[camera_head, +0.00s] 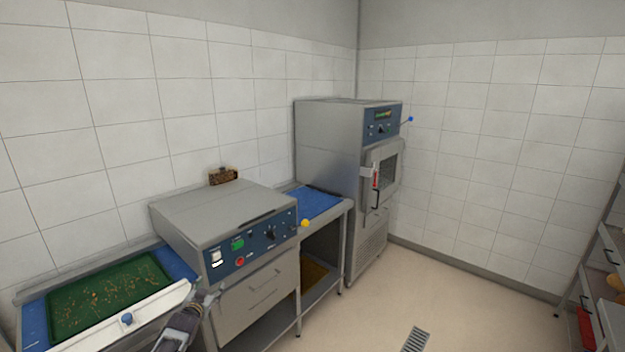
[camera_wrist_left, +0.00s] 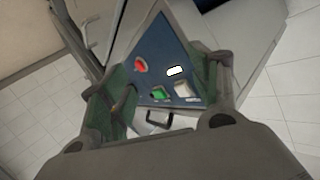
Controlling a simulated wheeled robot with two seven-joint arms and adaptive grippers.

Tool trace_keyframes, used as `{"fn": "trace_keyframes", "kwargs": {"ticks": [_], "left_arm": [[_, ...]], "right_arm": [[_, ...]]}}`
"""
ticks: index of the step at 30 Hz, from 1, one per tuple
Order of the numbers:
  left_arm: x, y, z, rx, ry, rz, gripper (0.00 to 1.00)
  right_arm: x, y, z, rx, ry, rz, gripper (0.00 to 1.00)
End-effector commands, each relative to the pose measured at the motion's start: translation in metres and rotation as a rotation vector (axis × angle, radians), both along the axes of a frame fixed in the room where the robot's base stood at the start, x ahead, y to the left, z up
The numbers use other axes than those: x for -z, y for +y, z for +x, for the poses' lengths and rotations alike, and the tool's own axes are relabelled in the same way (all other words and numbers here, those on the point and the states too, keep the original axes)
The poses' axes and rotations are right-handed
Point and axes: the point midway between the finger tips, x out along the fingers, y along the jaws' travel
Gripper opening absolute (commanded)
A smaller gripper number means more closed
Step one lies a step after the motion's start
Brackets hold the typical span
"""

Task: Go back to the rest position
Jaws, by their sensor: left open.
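My left gripper (camera_head: 195,316) is at the lower left in the head view, in front of the left part of the countertop deck oven (camera_head: 205,215). Its jaws are apart and nothing is between them. In the left wrist view the two fingers of the gripper (camera_wrist_left: 165,95) frame the oven's blue control panel (camera_wrist_left: 182,55), with a red button (camera_wrist_left: 141,65), a green switch (camera_wrist_left: 158,93) and a white switch (camera_wrist_left: 181,88) in sight. I cannot tell whether a fingertip touches the oven. My right gripper is not in view.
A shelf rack (camera_head: 607,265) is at the right edge. The floor (camera_head: 470,300) between is clear, with a drain grate.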

Motion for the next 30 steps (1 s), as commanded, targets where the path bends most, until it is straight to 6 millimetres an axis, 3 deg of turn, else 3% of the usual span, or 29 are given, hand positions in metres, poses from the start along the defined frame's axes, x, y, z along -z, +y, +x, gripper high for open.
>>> {"fn": "trace_keyframes", "kwargs": {"ticks": [1, 3, 15, 23, 30], "left_arm": [[0.023, -0.002, -0.010, -0.001, 0.032, -0.004, 0.62], [0.050, -0.005, -0.022, -0.001, 0.071, -0.010, 0.62], [0.198, -0.022, -0.113, -0.007, 0.299, -0.036, 0.62], [0.284, -0.034, -0.189, -0.011, 0.445, -0.052, 0.62], [0.352, -0.046, -0.267, -0.014, 0.579, -0.065, 0.62]], "right_arm": [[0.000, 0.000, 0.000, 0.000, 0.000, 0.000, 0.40], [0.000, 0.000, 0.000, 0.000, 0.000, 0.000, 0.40], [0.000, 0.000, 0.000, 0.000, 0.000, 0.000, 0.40], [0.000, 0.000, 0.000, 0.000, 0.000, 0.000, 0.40], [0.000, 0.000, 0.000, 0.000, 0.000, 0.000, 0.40]]}}
